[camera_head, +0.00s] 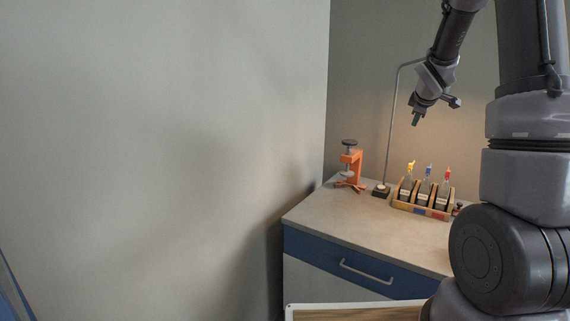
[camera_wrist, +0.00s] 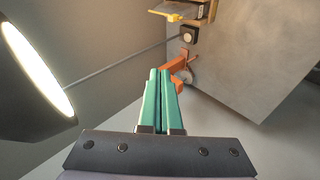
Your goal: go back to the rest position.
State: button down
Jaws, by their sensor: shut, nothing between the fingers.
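My gripper is apart from the bench and touches nothing that I can see.
An orange clamp (camera_head: 351,168) stands at the bench's back left. A wooden rack (camera_head: 421,210) holds three items with yellow, blue and red tops. A thin lamp pole (camera_head: 391,130) rises behind; its lit lamp head (camera_wrist: 35,75) is close in the wrist view. The bench's front left is clear.

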jog(key=s+a+r+m+y, duration=0.1)
jog(key=s+a+r+m, duration=0.2)
jog(key=s, duration=0.9)
jog(key=s+a+r+m+g+y, duration=0.1)
jog(key=s+a+r+m+y, duration=0.1)
jog(key=s+a+m, duration=0.5)
jog(key=s+a+r+m+g+y, duration=0.1)
jog(key=s+a+r+m, duration=0.3)
jog(key=s+a, duration=0.5)
jog(key=s+m, duration=0.1)
jog(key=s, duration=0.7)
jog(key=shift+s+r+y, duration=0.25)
jog(key=shift+y, duration=0.15)
